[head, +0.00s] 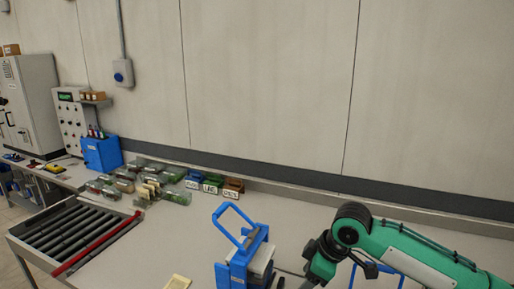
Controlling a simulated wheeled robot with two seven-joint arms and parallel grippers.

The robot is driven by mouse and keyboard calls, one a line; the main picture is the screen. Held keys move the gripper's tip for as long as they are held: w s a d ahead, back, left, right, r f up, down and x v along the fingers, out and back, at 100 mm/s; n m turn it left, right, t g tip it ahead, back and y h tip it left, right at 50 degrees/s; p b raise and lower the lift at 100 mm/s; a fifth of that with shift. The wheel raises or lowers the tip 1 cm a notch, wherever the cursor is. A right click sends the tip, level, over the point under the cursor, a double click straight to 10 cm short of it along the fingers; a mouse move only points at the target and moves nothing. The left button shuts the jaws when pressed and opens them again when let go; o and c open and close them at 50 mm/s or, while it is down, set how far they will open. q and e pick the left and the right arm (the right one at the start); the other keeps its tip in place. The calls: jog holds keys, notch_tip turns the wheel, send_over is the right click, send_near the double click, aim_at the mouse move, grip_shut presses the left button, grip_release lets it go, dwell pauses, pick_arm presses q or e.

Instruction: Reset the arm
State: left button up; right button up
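My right arm (408,250), green with black joints, comes in from the lower right over the table. Its dark wrist end (322,260) points down near the bottom edge, just right of a blue device with a raised handle (238,262). The fingers of the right gripper are not clear, so I cannot tell if it is open or shut. My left arm and gripper are not in view.
A roller conveyor (42,222) with a red bar lies at the left. Clear packs (125,175) and small labelled bins (211,184) stand at the back. A blue bin (102,154) is farther left. The mid-table is largely clear.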

jog(key=s+a+f+m+t+y, duration=0.25)
jog(key=s+a+f, duration=0.25)
jog(key=s+f, duration=0.65)
jog(key=s+d+f+m+h, duration=0.3)
jog(key=s+d+f+m, duration=0.2)
jog(key=s+d, duration=0.35)
jog(key=s+d+f+m+h, duration=0.4)
jog(key=s+d, duration=0.3)
jog(key=s, duration=0.2)
notch_tip(320, 180, down, 36)
jog(key=g+b, duration=0.2)
jog(key=b, duration=0.3)
pick_arm(q)
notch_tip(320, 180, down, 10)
jog(key=b, duration=0.5)
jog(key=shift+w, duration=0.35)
pick_arm(e)
jog(key=s+d+f, duration=0.2)
jog(key=s+f, duration=0.7)
jog(key=f, duration=0.3)
jog(key=s+d+f+g, duration=0.1)
jog(key=s+f, duration=0.9)
jog(key=f, duration=0.3)
jog(key=shift+s+d, duration=0.15)
jog(key=shift+d, duration=0.25)
